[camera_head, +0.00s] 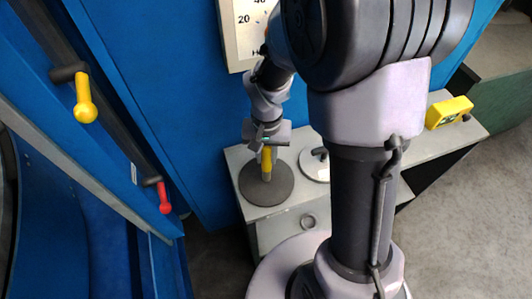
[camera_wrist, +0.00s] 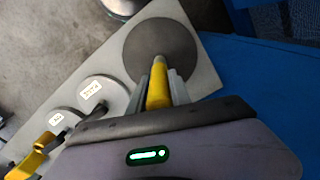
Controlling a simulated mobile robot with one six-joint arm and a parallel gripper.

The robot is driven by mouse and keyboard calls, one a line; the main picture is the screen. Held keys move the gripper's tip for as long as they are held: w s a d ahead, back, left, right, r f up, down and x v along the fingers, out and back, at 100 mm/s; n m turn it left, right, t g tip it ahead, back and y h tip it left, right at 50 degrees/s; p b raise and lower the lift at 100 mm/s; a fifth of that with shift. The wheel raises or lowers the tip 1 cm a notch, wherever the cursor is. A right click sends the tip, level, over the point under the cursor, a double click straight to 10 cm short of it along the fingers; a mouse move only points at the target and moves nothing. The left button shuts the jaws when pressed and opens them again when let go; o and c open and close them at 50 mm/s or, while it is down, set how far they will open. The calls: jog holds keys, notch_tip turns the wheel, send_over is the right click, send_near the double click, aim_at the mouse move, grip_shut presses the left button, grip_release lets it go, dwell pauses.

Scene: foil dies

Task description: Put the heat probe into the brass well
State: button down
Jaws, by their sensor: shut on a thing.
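The heat probe has a yellow handle (camera_head: 266,160) and a grey tip. My gripper (camera_head: 266,143) is shut on the handle and holds it tip-down over a dark round disc (camera_head: 253,189) on the grey cabinet top. In the wrist view the yellow handle (camera_wrist: 158,88) sits between both fingers, its grey tip pointing at the dark disc (camera_wrist: 180,42). I cannot tell whether the tip touches the disc. No brass-coloured well can be made out in either view.
Two labelled round dies (camera_wrist: 103,90) lie beside the dark disc on the cabinet top (camera_head: 285,212). A yellow box (camera_head: 449,112) stands at the right end. A blue wall (camera_head: 180,90) and a white dial panel (camera_head: 243,30) rise behind. Yellow (camera_head: 85,105) and red (camera_head: 164,198) levers stick out at left.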

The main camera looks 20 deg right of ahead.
jog(key=shift+f, duration=0.15)
jog(key=c, duration=1.2)
grip_release()
